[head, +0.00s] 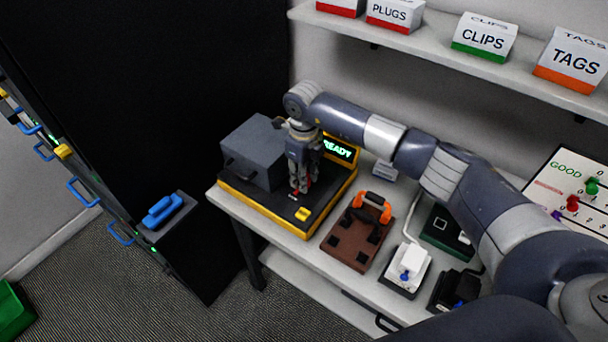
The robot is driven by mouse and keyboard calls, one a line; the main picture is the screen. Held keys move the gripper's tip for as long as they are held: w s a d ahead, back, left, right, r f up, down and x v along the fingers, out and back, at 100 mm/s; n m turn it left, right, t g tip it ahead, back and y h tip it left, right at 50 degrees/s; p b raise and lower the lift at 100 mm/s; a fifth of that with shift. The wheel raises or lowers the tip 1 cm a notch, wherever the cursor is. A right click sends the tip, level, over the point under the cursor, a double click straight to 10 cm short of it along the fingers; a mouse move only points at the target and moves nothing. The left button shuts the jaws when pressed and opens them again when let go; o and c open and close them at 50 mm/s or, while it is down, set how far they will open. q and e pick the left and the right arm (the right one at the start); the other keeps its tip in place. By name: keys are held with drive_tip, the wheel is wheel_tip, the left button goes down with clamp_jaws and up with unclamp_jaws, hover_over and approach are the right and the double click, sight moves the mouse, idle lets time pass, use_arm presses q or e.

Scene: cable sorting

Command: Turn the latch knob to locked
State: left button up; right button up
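A black device with a yellow base (262,213) stands at the left end of the table, with a grey box-shaped part on it. My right gripper (299,190) points straight down onto the device's black top. A small red part, perhaps the latch knob (308,181), shows right beside the fingertips and is mostly hidden by them. The fingers look close together at this red part; I cannot tell whether they grip it. The knob's angle cannot be read. A lit display (338,147) behind the gripper reads READY. My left gripper is not in view.
A yellow button (302,214) sits at the device's front. A brown board with an orange handle (372,206) and a white switch box (408,268) stand to the right. A black cabinet with a blue handle (163,210) is at left. A shelf (430,48) with labelled boxes hangs above.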

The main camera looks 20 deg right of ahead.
drive_tip(key=shift+c, duration=1.1)
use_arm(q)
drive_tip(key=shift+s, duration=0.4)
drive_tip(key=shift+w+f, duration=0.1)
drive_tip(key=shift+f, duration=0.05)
use_arm(e)
drive_tip(key=shift+m+b, duration=0.4)
drive_tip(key=shift+m, duration=0.3)
drive_tip(key=shift+m+b, duration=0.3)
drive_tip(key=shift+m, duration=0.5)
drive_tip(key=m+b, duration=0.1)
drive_tip(key=m, duration=0.4)
drive_tip(key=shift+b, duration=0.4)
drive_tip(key=m+b, duration=0.1)
drive_tip(key=m, duration=0.3)
drive_tip(key=shift+m, duration=0.4)
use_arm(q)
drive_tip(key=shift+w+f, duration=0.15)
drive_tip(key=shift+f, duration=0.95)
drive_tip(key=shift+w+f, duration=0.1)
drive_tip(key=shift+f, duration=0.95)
use_arm(e)
drive_tip(key=shift+m, duration=2.6)
